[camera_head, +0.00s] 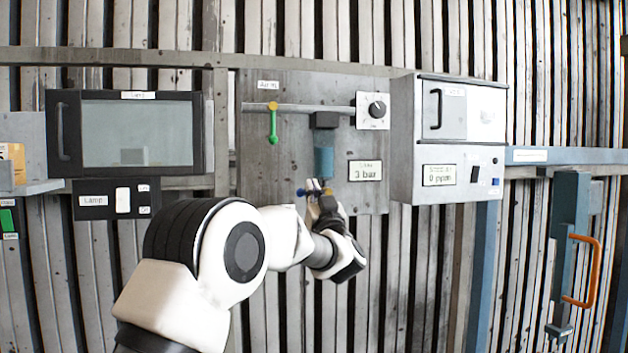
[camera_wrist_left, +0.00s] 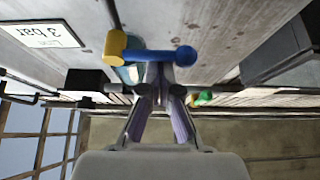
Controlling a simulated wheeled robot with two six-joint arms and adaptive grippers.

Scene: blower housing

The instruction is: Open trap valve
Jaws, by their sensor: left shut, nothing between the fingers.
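The trap valve is a small valve with a yellow hub and a blue lever (camera_head: 302,192), below the blue filter bowl (camera_head: 324,162) on the grey panel. In the left wrist view the blue lever (camera_wrist_left: 155,57) runs sideways from the yellow hub (camera_wrist_left: 115,46) to a blue ball end. My left gripper (camera_head: 316,192) is at the valve, partly hidden in the head view by its own wrist. In the wrist view the left gripper (camera_wrist_left: 160,88) is shut and empty, its fingertips close to the lever. I cannot tell whether they touch it. My right gripper is out of view.
A green-handled valve (camera_head: 272,126) hangs from the pipe at upper left. A "3 bar" display (camera_head: 365,170) and a dial (camera_head: 376,109) sit to the right. A grey control box (camera_head: 447,140) juts out farther right. A windowed cabinet (camera_head: 125,133) is at left.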

